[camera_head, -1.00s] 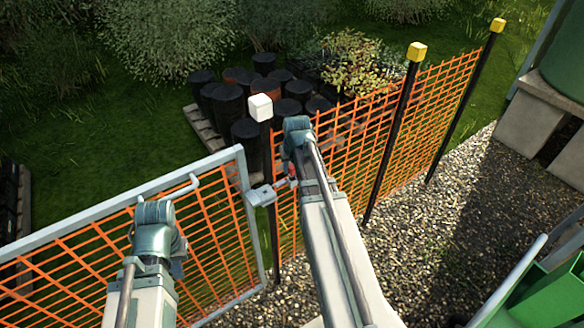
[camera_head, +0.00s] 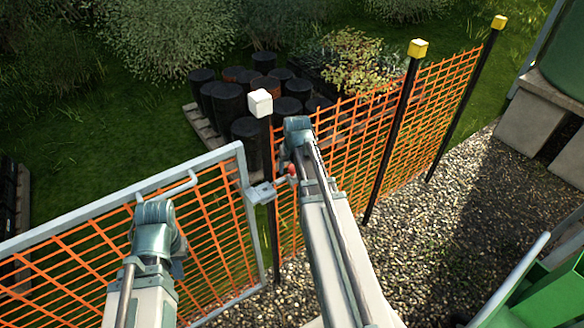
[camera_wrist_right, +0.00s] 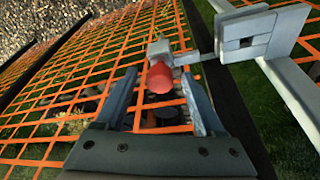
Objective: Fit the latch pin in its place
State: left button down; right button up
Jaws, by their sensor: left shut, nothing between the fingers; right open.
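The latch pin (camera_wrist_right: 160,77) shows as a red knob on a grey stem in the right wrist view. In the head view its red end (camera_head: 292,169) is beside the gate post. My right gripper (camera_wrist_right: 156,88) is open, with the red knob between its fingertips and a gap on each side. The grey latch block (camera_wrist_right: 247,35) is on the gate frame, with a grey bar running toward the pin; it also shows in the head view (camera_head: 262,193). I cannot tell how deep the pin sits. My left gripper (camera_head: 178,262) is shut and empty before the gate, its fingers mostly hidden.
The gate's grey frame (camera_head: 120,195) holds orange mesh, with a bent handle near my left arm. A white-capped post (camera_head: 260,103) stands at the latch. Mesh fence and yellow-capped posts (camera_head: 417,48) run back right. Gravel lies at the right; barrels stand behind.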

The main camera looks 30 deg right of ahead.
jog(key=shift+r, duration=0.1)
jog(key=p+v, duration=1.3)
jog(key=shift+s+r, duration=0.15)
jog(key=shift+r, duration=0.15)
jog(key=shift+a, duration=0.1)
jog(key=s+a+f+n+g+b, duration=0.1)
jog(key=s+a, duration=0.3)
jog(key=a, duration=0.5)
jog(key=s+a+f+n+g+b, duration=0.1)
jog(key=s+a+f+n+b, duration=0.1)
jog(key=a, duration=0.8)
jog(key=s+a+f+n+g+b, duration=0.1)
jog(key=s+a+f+n+b, duration=0.1)
jog(key=s+a, duration=0.4)
jog(key=a+f+n, duration=0.1)
jog(key=a+n, duration=0.1)
jog(key=a, duration=0.2)
jog(key=shift+s+f+g+b, duration=0.3)
jog(key=shift+f, duration=0.05)
jog(key=shift+a, duration=0.1)
